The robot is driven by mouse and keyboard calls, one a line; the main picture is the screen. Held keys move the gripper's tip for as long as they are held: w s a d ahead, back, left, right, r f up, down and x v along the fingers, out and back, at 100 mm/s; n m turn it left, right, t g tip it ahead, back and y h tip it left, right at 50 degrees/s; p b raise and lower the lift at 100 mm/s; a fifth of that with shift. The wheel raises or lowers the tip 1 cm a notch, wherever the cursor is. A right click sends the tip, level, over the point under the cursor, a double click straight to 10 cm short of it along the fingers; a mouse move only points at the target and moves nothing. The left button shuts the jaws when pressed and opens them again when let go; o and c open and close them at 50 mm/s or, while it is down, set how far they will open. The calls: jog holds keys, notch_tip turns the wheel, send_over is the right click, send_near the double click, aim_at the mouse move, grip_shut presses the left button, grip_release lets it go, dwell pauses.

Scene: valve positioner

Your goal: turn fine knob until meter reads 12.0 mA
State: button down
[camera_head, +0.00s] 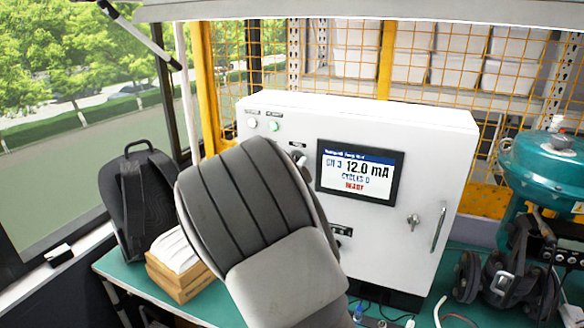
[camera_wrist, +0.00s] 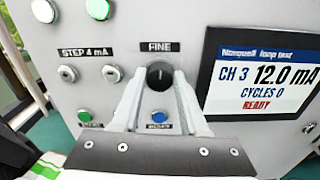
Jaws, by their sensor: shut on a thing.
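The black fine knob (camera_wrist: 159,75) sits under the "FINE" label on the white cabinet (camera_head: 270,108), in the middle of the wrist view. My gripper (camera_wrist: 159,84) has its two pale fingers on either side of the knob and is shut on it. The meter screen (camera_head: 360,175) reads "CH 3 12.0 mA", "CYCLES 0" and "READY" in red. The same meter screen (camera_wrist: 262,78) shows 12.0 mA in the wrist view.
Left of the knob are the "STEP 4 mA" key switches (camera_wrist: 68,74) and a green button (camera_wrist: 85,116). A blue button (camera_wrist: 158,116) sits just below the knob, between the fingers. A teal actuator (camera_head: 545,165) stands right of the cabinet. A black backpack (camera_head: 148,200) is at left.

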jog(key=m+b, duration=0.3)
jog(key=b, duration=0.3)
jog(key=m+b, duration=0.4)
jog(key=b, duration=0.3)
jog(key=m+b, duration=0.3)
jog(key=b, duration=0.3)
jog(key=shift+s+d+f+m+b, duration=0.15)
jog(key=shift+f+m+b, duration=0.1)
jog(key=shift+m+b, duration=0.15)
jog(key=shift+r, duration=0.1)
jog(key=shift+c, duration=2.2)
grip_release()
jog(key=v, duration=1.7)
jog(key=shift+b, duration=0.45)
